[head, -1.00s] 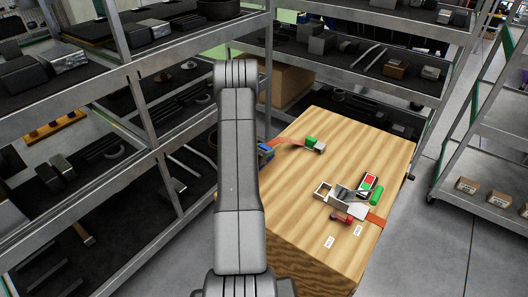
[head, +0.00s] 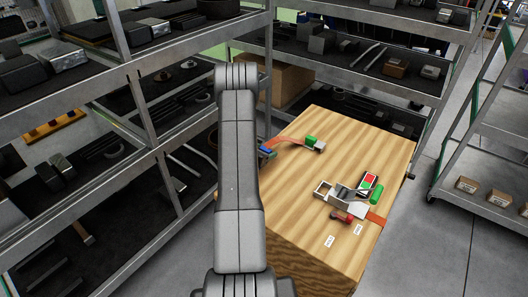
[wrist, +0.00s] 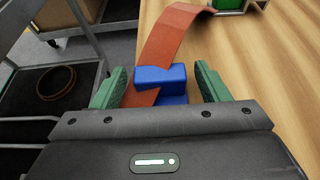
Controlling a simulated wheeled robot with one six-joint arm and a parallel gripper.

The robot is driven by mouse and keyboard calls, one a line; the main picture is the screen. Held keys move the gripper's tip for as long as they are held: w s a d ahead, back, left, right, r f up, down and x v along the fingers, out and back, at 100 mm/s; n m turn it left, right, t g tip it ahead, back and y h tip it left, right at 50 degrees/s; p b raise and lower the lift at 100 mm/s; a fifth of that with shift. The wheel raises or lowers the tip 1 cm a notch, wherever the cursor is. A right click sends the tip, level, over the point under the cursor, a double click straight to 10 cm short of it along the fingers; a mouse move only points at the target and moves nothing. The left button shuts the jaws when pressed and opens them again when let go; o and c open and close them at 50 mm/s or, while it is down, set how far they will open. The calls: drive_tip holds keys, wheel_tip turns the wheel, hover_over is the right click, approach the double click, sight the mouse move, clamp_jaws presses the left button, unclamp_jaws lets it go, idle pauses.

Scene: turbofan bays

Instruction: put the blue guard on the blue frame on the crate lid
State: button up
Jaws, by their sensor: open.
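My gripper (wrist: 160,70) shows in the wrist view, with green fingers spread open on both sides of a blue block (wrist: 158,76). A second blue part (wrist: 173,99) shows just below the block, partly hidden by my gripper's body. I cannot tell which is the guard and which the frame. An orange strap (wrist: 168,38) runs under or behind the blue block. In the head view a small blue piece (head: 265,151) shows at the left edge of the crate lid (head: 290,215), beside my arm. My arm hides the gripper there.
A green block (head: 311,141) sits at the strap's far end. Shelving (head: 150,120) stands close on the left.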

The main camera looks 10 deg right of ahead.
drive_tip(key=shift+r, duration=0.25)
drive_tip(key=b+v, duration=0.1)
drive_tip(key=v, duration=1.1)
